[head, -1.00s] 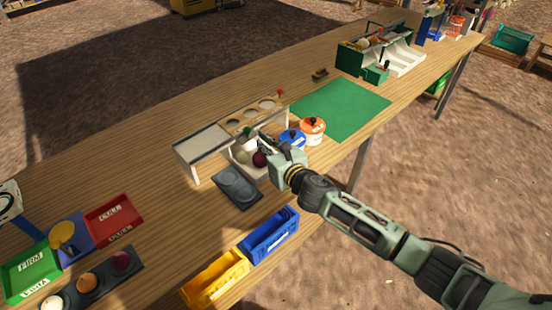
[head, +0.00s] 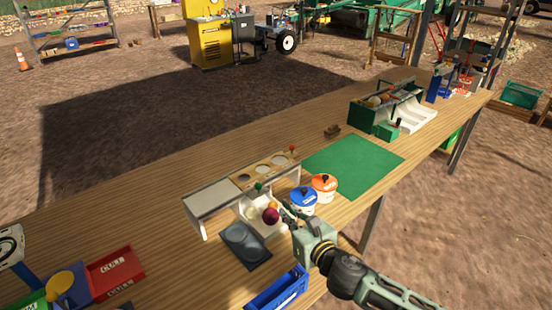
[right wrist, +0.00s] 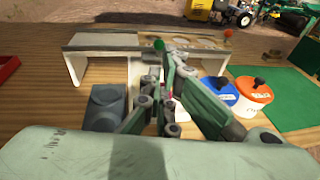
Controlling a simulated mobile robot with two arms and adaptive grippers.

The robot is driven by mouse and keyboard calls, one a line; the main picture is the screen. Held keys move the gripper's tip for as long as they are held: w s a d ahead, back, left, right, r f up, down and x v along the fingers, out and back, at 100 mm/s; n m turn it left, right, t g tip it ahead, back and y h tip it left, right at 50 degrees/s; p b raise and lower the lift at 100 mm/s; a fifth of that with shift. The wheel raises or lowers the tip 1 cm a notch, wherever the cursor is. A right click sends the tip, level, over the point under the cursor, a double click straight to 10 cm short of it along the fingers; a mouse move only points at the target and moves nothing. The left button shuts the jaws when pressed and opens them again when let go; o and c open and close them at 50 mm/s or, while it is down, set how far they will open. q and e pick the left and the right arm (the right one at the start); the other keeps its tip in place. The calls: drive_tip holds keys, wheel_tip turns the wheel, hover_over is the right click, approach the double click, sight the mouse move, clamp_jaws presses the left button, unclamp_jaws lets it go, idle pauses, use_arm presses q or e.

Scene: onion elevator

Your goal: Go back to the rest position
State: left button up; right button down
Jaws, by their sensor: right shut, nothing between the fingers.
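My right gripper (head: 283,209) is shut and empty. It hovers at the front of the onion sorting stand (head: 240,183), just right of a dark red onion (head: 271,215) in the white tray under the stand. In the right wrist view the closed fingers (right wrist: 163,60) point toward the stand and hide most of the tray. A green knob (right wrist: 159,45) shows beside the fingertips. My left gripper is not in view.
A blue-lidded pot (head: 304,200) and an orange-lidded pot (head: 323,186) stand close right of the gripper. A dark grey pad (head: 244,247) lies to its left, a blue bin (head: 277,291) at the table's front edge. The green mat (head: 355,166) is bare.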

drive_tip(key=s+d+f+n+g+h, duration=0.2)
drive_tip(key=s+d+f+n+g, duration=0.15)
drive_tip(key=s+n, duration=0.75)
drive_tip(key=s+d+f+n+g+h, duration=0.25)
drive_tip(key=s+d+n+g, duration=0.2)
drive_tip(key=s+n, duration=0.7)
drive_tip(key=s+d+f+n+g+h, duration=0.25)
drive_tip(key=s+d+f+n, duration=0.2)
drive_tip(key=s+n, duration=0.7)
drive_tip(key=s+f+g, duration=0.2)
drive_tip(key=s+f, duration=0.1)
drive_tip(key=f, duration=2.4)
drive_tip(key=s+d+f, duration=0.3)
drive_tip(key=s+f, duration=1.2)
drive_tip(key=s, duration=0.1)
drive_tip(key=shift+s+d+g+y, duration=0.2)
drive_tip(key=shift+g+y, duration=0.1)
drive_tip(key=shift+g, duration=0.15)
